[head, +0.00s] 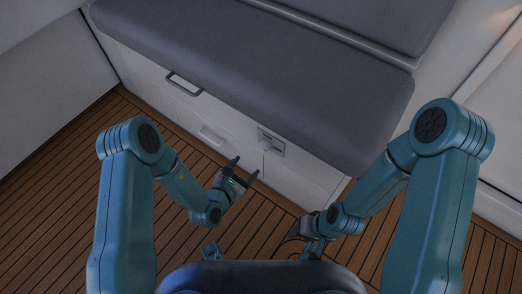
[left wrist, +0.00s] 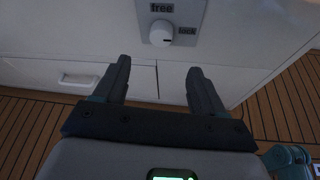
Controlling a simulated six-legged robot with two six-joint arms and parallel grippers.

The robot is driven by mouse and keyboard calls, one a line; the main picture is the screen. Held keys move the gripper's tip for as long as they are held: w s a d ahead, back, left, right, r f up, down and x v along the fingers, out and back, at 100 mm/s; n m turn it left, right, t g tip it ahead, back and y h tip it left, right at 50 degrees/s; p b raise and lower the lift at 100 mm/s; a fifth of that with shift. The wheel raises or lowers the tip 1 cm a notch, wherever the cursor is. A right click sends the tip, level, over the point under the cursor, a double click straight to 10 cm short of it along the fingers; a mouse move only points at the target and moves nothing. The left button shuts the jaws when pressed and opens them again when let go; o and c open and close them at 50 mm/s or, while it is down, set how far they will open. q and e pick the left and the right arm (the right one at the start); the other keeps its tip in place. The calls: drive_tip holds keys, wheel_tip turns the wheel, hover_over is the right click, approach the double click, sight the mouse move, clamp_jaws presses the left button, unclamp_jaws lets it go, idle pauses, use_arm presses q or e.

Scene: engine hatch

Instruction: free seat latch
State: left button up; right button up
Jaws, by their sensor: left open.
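The seat latch is a small grey plate with a round white knob (left wrist: 162,33) on the white front of the seat base. A "free" label (left wrist: 161,8) sits above the knob, and a smaller label (left wrist: 187,31), hard to read, is at its right. A small dark mark on the knob appears to face right, towards that smaller label. In the head view the latch plate (head: 271,143) is below the cushion. My left gripper (head: 247,167) is open and empty, below and in front of the latch, apart from it. My right gripper (head: 306,229) is low near the floor; its jaws are unclear.
The grey seat cushion (head: 250,75) overhangs the white base. A dark bar handle (head: 184,84) and a pale recessed handle (head: 211,135) are left of the latch. The slatted wooden floor (head: 60,190) is clear. A side wall (head: 45,80) stands at left.

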sight(262, 148)
use_arm(q)
drive_tip(key=b+x, duration=0.3)
drive_tip(key=x, duration=0.8)
drive_tip(key=shift+f, duration=0.1)
drive_tip(key=shift+w+d+f, duration=0.1)
drive_tip(key=shift+w+d, duration=0.15)
drive_tip(key=shift+w, duration=0.25)
drive_tip(key=c, duration=1)
